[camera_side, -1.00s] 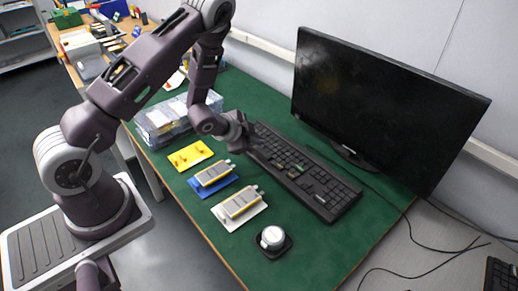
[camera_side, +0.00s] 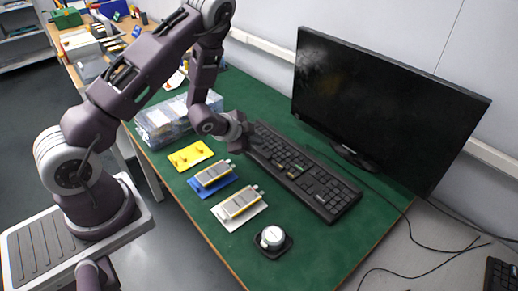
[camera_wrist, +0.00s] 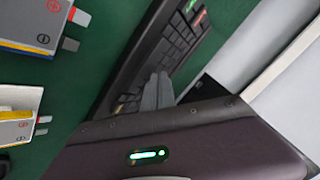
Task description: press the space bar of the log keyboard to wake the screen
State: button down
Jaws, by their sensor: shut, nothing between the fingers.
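The black log keyboard (camera_side: 305,172) lies on the green mat in front of the monitor. It also shows in the wrist view (camera_wrist: 172,42), running diagonally. My gripper (camera_side: 254,147) is over the keyboard's far left part, with the fingers together and nothing between them. In the wrist view the closed grey fingertips (camera_wrist: 158,88) overlap the lower part of the keyboard. I cannot tell whether they touch a key, and the space bar cannot be made out. The monitor screen (camera_side: 385,105) is black.
Pouch cells lie on a blue plate (camera_side: 222,187) and a white plate (camera_side: 237,222). A yellow plate (camera_side: 190,155), a clear box (camera_side: 163,122) and a round white-topped object on a black base (camera_side: 272,238) are nearby. Cables run right of the keyboard.

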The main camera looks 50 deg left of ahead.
jog(key=shift+f, duration=0.1)
jog(key=shift+f, duration=0.3)
jog(key=shift+f, duration=0.4)
dwell(0.6)
jog(key=shift+r, duration=0.85)
jog(key=shift+r, duration=2.5)
